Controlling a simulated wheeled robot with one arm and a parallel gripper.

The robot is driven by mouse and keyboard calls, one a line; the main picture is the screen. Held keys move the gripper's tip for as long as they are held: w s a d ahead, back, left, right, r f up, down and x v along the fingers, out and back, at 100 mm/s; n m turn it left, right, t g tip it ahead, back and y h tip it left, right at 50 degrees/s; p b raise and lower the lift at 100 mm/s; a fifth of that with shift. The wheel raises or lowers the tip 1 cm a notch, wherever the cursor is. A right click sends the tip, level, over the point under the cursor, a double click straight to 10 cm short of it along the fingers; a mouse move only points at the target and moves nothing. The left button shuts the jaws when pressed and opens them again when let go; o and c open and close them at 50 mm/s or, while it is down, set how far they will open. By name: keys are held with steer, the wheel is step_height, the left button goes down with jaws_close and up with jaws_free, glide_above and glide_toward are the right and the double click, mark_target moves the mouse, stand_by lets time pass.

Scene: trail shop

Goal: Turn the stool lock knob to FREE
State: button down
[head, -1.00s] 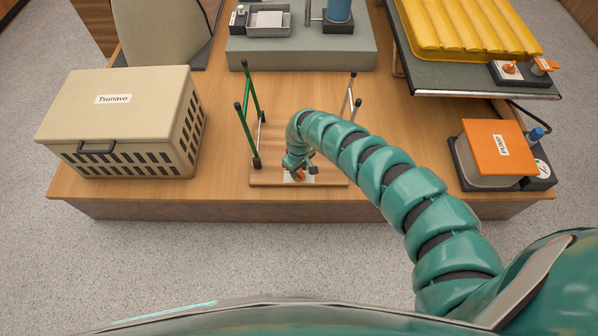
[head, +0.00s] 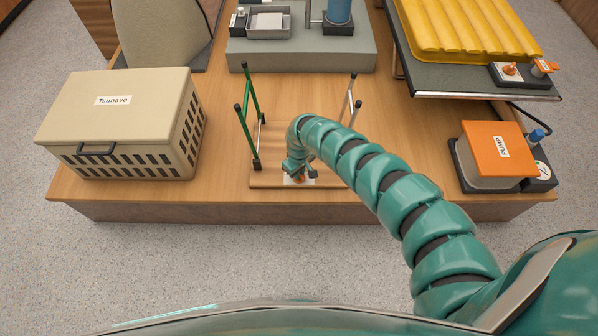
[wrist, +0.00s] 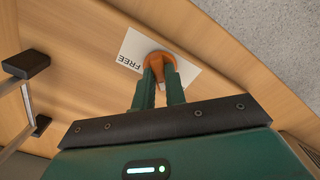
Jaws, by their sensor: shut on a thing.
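The stool lies upside down on the wooden table, its legs pointing up and its wooden seat board (head: 262,179) flat near the front edge. An orange lock knob (wrist: 157,60) sits on a white label plate (wrist: 132,46) with the word FREE readable at one side in the wrist view. My gripper (wrist: 160,72) is shut on the knob from above. In the head view the gripper (head: 299,174) is at the front of the seat board and hides most of the knob. The pointer's exact direction cannot be told.
A beige crate (head: 120,90) stands left. An orange pump (head: 497,148) stands right, below a dark cot with a yellow pad (head: 465,28). A grey platform (head: 300,58) with a tray is behind. Stool legs (head: 249,95) rise close to my arm.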

steer(key=shift+r, duration=0.1)
steer(key=m+p, duration=0.1)
steer(key=m, duration=0.1)
steer(key=shift+m, duration=0.4)
steer(key=shift+a+m+p, duration=0.1)
steer(key=shift+m+p, duration=0.3)
steer(key=shift+m, duration=0.7)
steer(key=shift+f+m, duration=0.2)
steer(key=shift+m, duration=1)
steer(key=m+b, duration=0.2)
steer(key=m, duration=0.3)
steer(key=m+b, duration=0.1)
steer(key=m, duration=0.4)
steer(key=shift+r+b, duration=0.1)
steer(key=shift+b, duration=0.2)
